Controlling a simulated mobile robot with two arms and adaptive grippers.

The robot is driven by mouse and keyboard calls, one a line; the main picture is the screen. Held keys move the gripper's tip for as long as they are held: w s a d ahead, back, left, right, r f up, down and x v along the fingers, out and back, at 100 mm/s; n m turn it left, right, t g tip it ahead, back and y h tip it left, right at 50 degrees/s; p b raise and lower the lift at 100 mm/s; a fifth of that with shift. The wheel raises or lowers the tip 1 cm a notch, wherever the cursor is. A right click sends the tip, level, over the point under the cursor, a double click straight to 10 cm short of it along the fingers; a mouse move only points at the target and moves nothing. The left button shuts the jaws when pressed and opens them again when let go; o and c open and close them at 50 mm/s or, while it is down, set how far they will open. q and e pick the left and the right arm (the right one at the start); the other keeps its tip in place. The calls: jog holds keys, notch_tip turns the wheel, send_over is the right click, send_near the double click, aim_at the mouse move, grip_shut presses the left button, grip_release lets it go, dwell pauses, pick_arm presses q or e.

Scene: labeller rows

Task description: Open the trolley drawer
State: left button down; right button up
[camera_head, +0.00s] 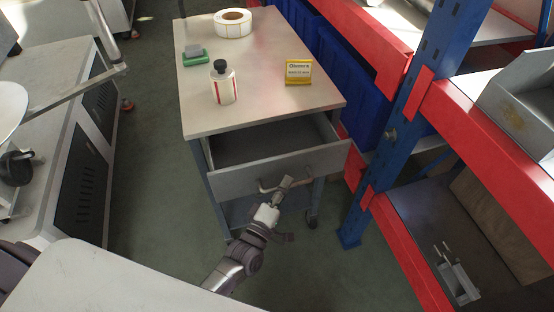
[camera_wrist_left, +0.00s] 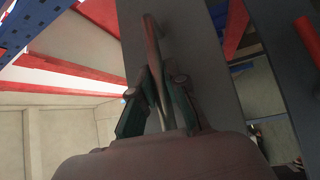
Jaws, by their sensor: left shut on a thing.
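The trolley (camera_head: 259,106) stands in the middle of the head view with its drawer (camera_head: 282,172) pulled out towards me. The drawer's dark inside shows between the top and the front panel, and it looks empty where visible. My left gripper (camera_head: 285,187) is at the bar handle (camera_head: 268,188) on the drawer front, shut on it. In the left wrist view the handle (camera_wrist_left: 151,38) runs between the two fingers of the gripper (camera_wrist_left: 160,95), close to the grey drawer front (camera_wrist_left: 203,50). My right gripper is not in view.
On the trolley top are a label roll (camera_head: 233,23), a green-based block (camera_head: 195,58), a bottle (camera_head: 222,84) and a yellow box (camera_head: 298,72). A blue and red rack (camera_head: 391,135) stands close on the right. Grey machines (camera_head: 75,130) line the left. Floor between is clear.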

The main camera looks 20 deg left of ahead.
pick_arm(q)
jog(key=s+d+p, duration=0.1)
jog(key=s+d, duration=0.8)
jog(key=s, duration=0.4)
jog(key=shift+s, duration=0.25)
jog(key=shift+f, duration=0.1)
jog(key=c, duration=1.2)
grip_release()
jog(key=v, duration=1.2)
